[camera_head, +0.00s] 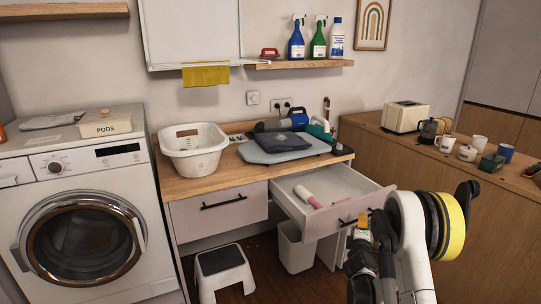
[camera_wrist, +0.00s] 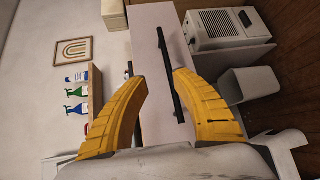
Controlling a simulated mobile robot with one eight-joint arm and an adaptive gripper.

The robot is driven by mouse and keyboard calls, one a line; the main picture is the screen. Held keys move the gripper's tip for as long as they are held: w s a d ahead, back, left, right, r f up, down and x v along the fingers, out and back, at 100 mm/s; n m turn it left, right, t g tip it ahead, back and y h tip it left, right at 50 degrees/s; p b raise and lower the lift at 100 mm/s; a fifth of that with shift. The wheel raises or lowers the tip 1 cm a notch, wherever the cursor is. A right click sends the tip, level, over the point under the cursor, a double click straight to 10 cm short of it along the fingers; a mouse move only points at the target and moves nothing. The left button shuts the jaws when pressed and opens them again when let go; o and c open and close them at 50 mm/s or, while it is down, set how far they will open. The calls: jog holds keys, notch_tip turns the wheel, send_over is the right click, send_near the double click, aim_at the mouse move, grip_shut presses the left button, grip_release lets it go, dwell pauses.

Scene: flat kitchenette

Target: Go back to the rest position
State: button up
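My gripper (camera_head: 363,222) is in front of the open drawer (camera_head: 335,185), near the right end of its front. In the wrist view, the two yellow fingers of my gripper (camera_wrist: 161,77) are apart, with nothing held between them. The drawer's black handle (camera_wrist: 170,75) shows in the gap, beyond the fingertips; I cannot tell the exact distance. The drawer is pulled well out and holds a pink-and-white item (camera_head: 308,196). My arm is bent at the right of the head view and partly hides the cabinet behind it.
A white bin (camera_head: 297,248) stands under the drawer. A step stool (camera_head: 222,268) is left of it. A washing machine (camera_head: 85,215) is at far left. A laundry basket (camera_head: 193,150) is on the counter. The right-hand wooden counter (camera_head: 375,128) holds a toaster (camera_head: 405,116) and mugs.

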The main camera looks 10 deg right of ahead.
jog(key=s+a+r+m+g+y, duration=0.1)
jog(key=s+a+r+m+g, duration=0.1)
jog(key=s+a+r+m, duration=0.45)
jog(key=s+a+r+m+g+y, duration=0.1)
jog(key=s+a+r+m+g, duration=0.15)
jog(key=s+r, duration=0.8)
jog(key=s+a+m+g+y, duration=0.1)
jog(key=s+a, duration=0.3)
jog(key=s, duration=0.4)
jog(key=s+a+m+g+y, duration=0.1)
jog(key=s+a+m+y, duration=0.1)
jog(key=s+a, duration=0.3)
jog(key=s+a+f+m+g+y, duration=0.1)
jog(key=s+a, duration=0.4)
jog(key=s, duration=0.7)
jog(key=shift+m+y, duration=0.4)
jog(key=shift+y, duration=0.2)
